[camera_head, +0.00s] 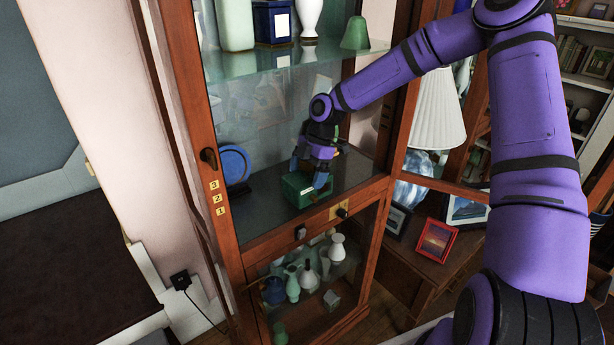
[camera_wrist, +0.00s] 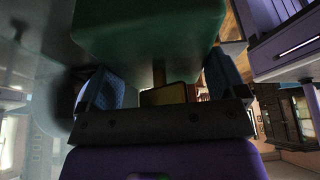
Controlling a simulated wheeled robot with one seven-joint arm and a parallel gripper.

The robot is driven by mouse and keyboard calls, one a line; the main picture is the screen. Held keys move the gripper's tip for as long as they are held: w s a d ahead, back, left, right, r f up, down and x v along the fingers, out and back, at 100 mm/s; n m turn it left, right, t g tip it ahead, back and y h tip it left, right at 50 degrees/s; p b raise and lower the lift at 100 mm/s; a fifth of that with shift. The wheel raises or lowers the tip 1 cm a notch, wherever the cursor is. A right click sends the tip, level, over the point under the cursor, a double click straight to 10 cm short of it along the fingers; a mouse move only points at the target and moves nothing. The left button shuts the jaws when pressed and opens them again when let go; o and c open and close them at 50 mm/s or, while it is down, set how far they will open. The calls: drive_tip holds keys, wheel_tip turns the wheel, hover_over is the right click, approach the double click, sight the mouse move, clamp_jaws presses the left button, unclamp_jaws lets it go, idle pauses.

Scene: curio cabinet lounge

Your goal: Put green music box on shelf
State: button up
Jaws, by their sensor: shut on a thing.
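The green music box (camera_head: 298,190) is a small dark green box low inside the wooden cabinet, on or just above the middle shelf (camera_head: 262,210); I cannot tell whether it touches. My gripper (camera_head: 318,176) reaches down into the cabinet and is shut on the box. In the wrist view the green box (camera_wrist: 150,30) fills the top middle, between the two blue finger pads of my gripper (camera_wrist: 165,88). Part of the box is hidden behind the fingers in the head view.
A blue round plate (camera_head: 234,165) stands left of the box. The glass shelf above (camera_head: 265,62) holds a pale green vase (camera_head: 235,25), a blue box (camera_head: 272,22), a white vase (camera_head: 310,18) and a green bell shape (camera_head: 355,34). The wooden cabinet post (camera_head: 190,100) stands left. Several vases (camera_head: 309,278) fill the lower compartment.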

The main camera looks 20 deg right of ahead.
drive_tip(key=shift+f, duration=0.5)
drive_tip(key=o, duration=0.9)
drive_tip(key=shift+f, duration=0.15)
drive_tip(key=shift+w+d+r, duration=0.1)
drive_tip(key=shift+d+r, duration=0.05)
drive_tip(key=shift+r, duration=0.45)
drive_tip(key=shift+w+d+r, duration=0.25)
drive_tip(key=shift+d+r, duration=0.5)
drive_tip(key=shift+r, duration=0.25)
drive_tip(key=w+d, duration=0.1)
drive_tip(key=d, duration=0.2)
drive_tip(key=w+d, duration=0.1)
drive_tip(key=d, duration=0.3)
drive_tip(key=w+d, duration=0.2)
drive_tip(key=d, duration=0.1)
drive_tip(key=shift+d, duration=0.25)
